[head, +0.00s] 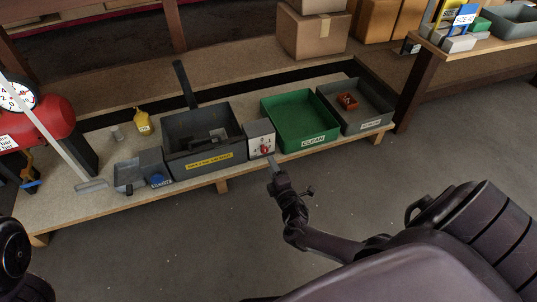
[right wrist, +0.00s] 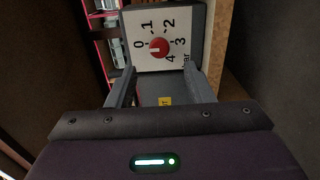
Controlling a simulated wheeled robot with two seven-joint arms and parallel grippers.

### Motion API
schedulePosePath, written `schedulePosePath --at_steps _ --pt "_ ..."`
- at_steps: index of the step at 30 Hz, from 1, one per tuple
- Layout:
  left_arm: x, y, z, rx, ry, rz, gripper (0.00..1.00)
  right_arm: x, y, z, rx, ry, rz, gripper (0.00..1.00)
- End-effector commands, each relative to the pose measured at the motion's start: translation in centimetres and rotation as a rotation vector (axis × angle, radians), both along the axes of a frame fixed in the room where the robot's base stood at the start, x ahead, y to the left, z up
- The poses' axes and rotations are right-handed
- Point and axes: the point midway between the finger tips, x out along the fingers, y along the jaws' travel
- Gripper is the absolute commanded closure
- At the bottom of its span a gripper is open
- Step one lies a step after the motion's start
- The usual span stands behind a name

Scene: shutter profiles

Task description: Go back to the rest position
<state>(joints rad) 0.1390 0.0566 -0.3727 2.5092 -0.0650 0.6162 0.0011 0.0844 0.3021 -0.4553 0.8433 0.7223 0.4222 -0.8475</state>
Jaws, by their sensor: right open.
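My right gripper (head: 272,165) is in front of the bench's front edge, just below a small box with a white dial plate and a red knob (head: 265,149). In the right wrist view, its two grey fingers (right wrist: 157,88) stand apart with nothing between them. Beyond them the dial plate (right wrist: 178,26) shows numbers 0 to 4 around the red knob (right wrist: 159,47). The fingers appear clear of the knob. My left gripper is not in view; only a dark part of me shows at the lower left.
The low bench (head: 105,205) holds a grey bin with a yellow label (head: 210,160), a green tray (head: 291,98), a grey tray (head: 380,112) with a reddish-brown part, a yellow bottle (head: 142,123) and a red tank (head: 40,122). Another table (head: 463,57) stands right. Floor before the bench is clear.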

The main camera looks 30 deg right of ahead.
Motion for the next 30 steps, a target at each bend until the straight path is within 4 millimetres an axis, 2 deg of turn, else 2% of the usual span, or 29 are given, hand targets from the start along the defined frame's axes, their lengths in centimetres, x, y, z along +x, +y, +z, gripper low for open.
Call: schedulePosePath --at_steps 6,23,26,29,30 --pt "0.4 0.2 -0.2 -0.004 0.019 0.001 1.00 -1.5 0.3 0.0 0.000 0.001 -0.001 0.53" --pt "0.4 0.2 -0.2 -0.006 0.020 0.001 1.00 -1.3 0.7 0.3 0.012 -0.008 0.006 0.53" --pt "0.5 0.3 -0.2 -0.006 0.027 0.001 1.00 -0.5 2.9 2.0 0.082 -0.051 0.046 0.53" --pt "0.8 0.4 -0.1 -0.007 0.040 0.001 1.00 0.8 7.0 5.7 0.224 -0.135 0.129 0.53" --pt "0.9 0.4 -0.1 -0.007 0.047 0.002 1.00 1.3 9.0 7.7 0.296 -0.178 0.172 0.53"
